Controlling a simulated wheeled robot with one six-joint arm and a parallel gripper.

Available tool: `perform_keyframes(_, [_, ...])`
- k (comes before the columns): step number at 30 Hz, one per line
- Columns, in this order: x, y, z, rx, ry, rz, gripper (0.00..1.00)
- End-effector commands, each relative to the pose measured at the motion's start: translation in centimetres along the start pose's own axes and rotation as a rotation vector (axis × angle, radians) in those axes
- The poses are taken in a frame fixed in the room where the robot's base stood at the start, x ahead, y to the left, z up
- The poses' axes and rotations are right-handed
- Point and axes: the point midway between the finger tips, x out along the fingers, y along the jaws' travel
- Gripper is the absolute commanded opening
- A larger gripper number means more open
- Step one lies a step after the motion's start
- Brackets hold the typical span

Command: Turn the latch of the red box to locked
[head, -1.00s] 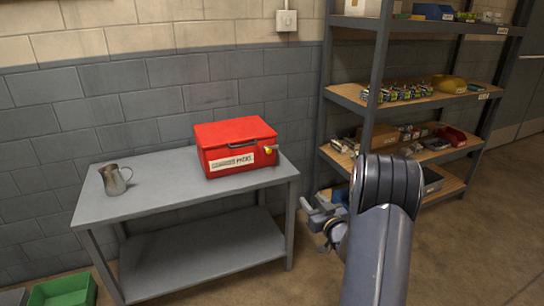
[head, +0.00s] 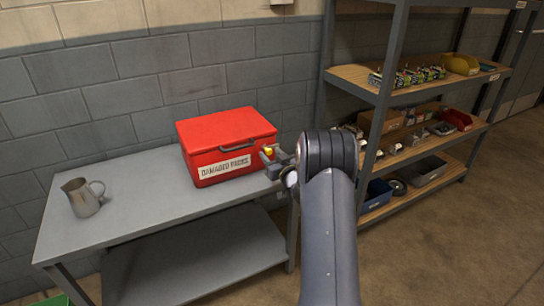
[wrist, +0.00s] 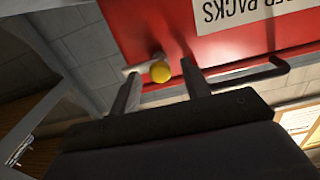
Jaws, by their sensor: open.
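The red box (head: 228,143) stands on the grey table, lid closed, with a "DAMAGED PACKS" label and a dark front handle. Its latch has a yellow knob (head: 269,151) at the right end of the front; in the wrist view the knob (wrist: 160,71) sits on a pale lever. My gripper (head: 273,157) is open at that end of the box. In the wrist view my gripper (wrist: 160,68) has one finger on each side of the knob. I cannot tell whether either finger touches it. The lever's angle is partly hidden in the head view.
A metal jug (head: 83,197) stands at the left of the grey table (head: 140,218). Metal shelving (head: 385,100) with bins and parts stands close on the right of my arm. The tabletop between jug and box is clear.

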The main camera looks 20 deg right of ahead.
Motion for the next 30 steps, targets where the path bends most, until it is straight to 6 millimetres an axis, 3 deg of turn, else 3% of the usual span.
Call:
perform_keyframes(5, [-0.01, 0.0, 0.0, 0.0, 0.0, 0.0, 0.43])
perform_keyframes(20, [-0.03, 0.0, -0.02, 0.0, 0.0, 0.0, 0.02])
perform_keyframes(30, [-0.03, 0.02, 0.19, -0.047, 0.001, 0.001, 0.01])
